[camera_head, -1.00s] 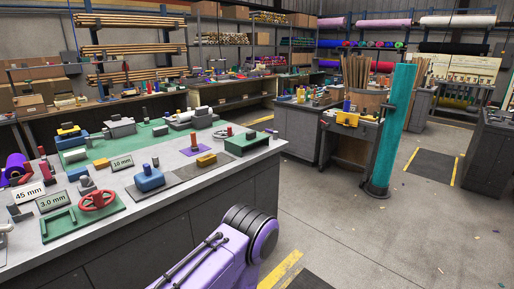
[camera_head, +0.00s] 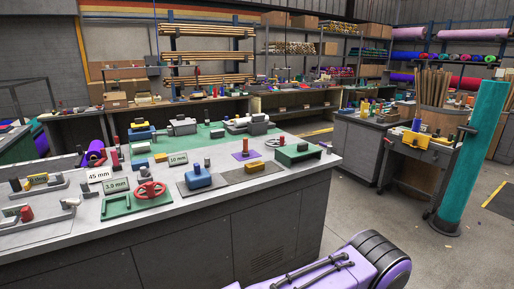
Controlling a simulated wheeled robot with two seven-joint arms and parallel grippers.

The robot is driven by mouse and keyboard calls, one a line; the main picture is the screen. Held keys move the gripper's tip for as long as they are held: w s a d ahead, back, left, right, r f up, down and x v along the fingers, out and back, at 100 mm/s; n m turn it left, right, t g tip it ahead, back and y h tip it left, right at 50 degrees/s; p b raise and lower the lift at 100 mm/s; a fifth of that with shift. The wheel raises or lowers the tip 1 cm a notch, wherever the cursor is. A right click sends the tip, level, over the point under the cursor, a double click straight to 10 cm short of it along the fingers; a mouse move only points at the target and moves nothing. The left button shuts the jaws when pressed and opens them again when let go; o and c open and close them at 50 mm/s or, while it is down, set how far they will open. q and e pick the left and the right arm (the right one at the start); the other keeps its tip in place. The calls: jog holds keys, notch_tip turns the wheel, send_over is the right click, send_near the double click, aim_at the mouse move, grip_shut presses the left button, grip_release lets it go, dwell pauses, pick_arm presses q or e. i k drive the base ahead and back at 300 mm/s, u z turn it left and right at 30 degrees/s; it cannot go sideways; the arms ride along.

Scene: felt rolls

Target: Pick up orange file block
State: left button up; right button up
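Two small yellow-orange blocks lie on the long grey workbench (camera_head: 225,200). One block (camera_head: 254,168) lies on a dark mat at the right, beside the blue block-shaped tool (camera_head: 198,177). Neither of my grippers is in view.
A red handwheel (camera_head: 150,190) on a green base, a green fixture (camera_head: 298,152) and several small tools crowd the benchtop. A tall teal roll (camera_head: 472,155) stands at the right by a cart. Open floor shows at the far right.

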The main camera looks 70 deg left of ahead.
aim_at(246, 153)
jog(key=u, duration=0.25)
jog(key=i, duration=1.25)
jog(key=u, duration=1.55)
jog(key=i, duration=0.8)
jog(key=u, duration=0.9)
